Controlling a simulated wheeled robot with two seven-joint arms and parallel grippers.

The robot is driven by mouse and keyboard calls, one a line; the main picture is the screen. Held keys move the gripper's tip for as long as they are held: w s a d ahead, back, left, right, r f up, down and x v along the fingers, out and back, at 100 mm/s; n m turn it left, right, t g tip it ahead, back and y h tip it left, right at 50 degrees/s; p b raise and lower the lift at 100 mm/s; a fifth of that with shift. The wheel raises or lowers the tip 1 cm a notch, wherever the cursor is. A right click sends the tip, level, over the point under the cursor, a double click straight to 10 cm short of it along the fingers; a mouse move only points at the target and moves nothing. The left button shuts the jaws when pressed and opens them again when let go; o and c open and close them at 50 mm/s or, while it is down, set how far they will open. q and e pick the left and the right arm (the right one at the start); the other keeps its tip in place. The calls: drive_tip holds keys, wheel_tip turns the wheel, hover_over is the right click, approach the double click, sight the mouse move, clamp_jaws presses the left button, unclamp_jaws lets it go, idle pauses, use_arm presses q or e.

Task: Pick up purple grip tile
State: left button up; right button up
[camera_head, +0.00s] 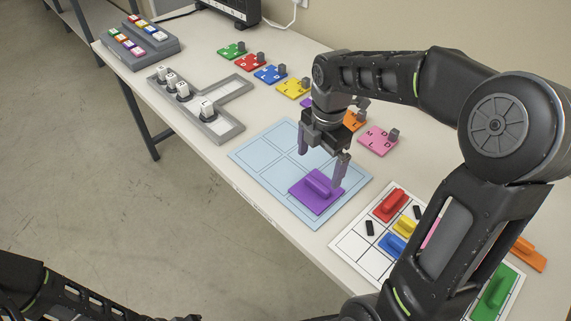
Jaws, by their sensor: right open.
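The purple grip tile (316,192) lies on the front right part of the light blue grid mat (262,154). It is a flat purple square with a raised bar handle. My right gripper (321,170) is open above the tile, fingers pointing down, one on the far left side and one on the right side of the handle. I cannot tell whether the fingers touch the tile. My left arm shows dark at the lower left, with its end (186,318) at the bottom edge, cut off.
A white grid board (350,243) with red, yellow, blue and green grip tiles lies at the right, partly behind my right arm. Several coloured tiles with grey knobs (270,74) line the back. A grey L-shaped tray (228,129) and a stepped rack (150,55) stand left.

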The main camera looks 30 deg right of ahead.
sight(319, 182)
drive_tip(key=shift+d+n, duration=0.25)
drive_tip(key=shift+n, duration=0.25)
drive_tip(key=shift+s+r+n, duration=0.2)
drive_tip(key=shift+s+n, duration=0.1)
drive_tip(key=shift+s, duration=0.1)
drive_tip(key=shift+w+f, duration=0.1)
drive_tip(key=shift+f, duration=1.25)
drive_tip(key=shift+a+f, duration=0.15)
drive_tip(key=shift+f, duration=2.5)
drive_tip(key=c, duration=1.6)
